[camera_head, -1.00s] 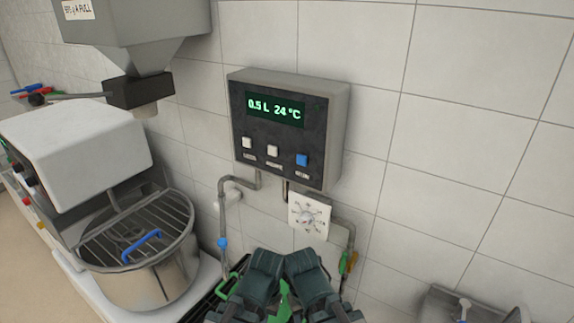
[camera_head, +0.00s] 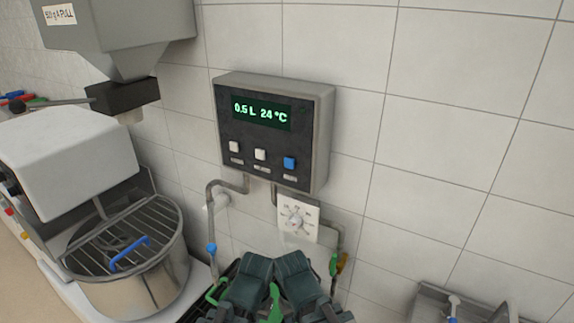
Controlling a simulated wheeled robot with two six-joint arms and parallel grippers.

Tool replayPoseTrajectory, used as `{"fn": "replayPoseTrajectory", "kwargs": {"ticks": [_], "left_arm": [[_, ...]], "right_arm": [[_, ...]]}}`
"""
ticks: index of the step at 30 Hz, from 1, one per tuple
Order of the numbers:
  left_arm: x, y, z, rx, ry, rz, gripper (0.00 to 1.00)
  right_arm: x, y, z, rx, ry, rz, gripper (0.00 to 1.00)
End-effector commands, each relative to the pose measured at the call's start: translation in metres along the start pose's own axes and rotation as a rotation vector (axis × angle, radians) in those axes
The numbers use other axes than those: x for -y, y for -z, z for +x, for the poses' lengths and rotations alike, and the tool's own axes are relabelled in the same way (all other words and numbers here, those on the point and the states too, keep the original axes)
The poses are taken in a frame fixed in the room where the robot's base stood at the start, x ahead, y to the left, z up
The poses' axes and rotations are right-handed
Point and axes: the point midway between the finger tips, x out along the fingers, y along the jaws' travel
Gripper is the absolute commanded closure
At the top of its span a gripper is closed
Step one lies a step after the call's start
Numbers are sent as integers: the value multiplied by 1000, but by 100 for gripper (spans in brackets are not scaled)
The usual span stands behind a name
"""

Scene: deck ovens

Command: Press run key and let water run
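A grey water meter box (camera_head: 323,130) is fixed to the tiled wall. Its green display (camera_head: 262,110) reads 0.5 L and 24 °C. Below the display are two white keys, the left one (camera_head: 234,147) and the middle one (camera_head: 260,154), and a blue key (camera_head: 289,163) at the right. The small labels under the keys are too blurred to read. My two grippers show side by side at the bottom centre, left (camera_head: 250,270) and right (camera_head: 293,266), below the box and apart from the keys. Their fingertips are not clear enough to tell open from shut.
A mixer with a steel bowl (camera_head: 165,285) and wire guard (camera_head: 125,235) stands at the left, under a grey hopper (camera_head: 120,35). Pipes (camera_head: 211,220) and a white dial plate (camera_head: 297,219) are below the box. The wall to the right is clear.

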Motion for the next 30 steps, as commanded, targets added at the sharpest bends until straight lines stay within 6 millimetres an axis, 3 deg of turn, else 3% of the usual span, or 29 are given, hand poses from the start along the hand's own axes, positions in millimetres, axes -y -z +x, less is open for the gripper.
{"fn": "replayPoseTrajectory", "kwargs": {"ticks": [1,9,30], "left_arm": [[0,0,0,0,0,0,100],[0,0,0,0,0,0,100],[0,0,0,0,0,0,100]], "right_arm": [[0,0,0,0,0,0,55],[0,0,0,0,0,0,100],[0,0,0,0,0,0,100]]}}
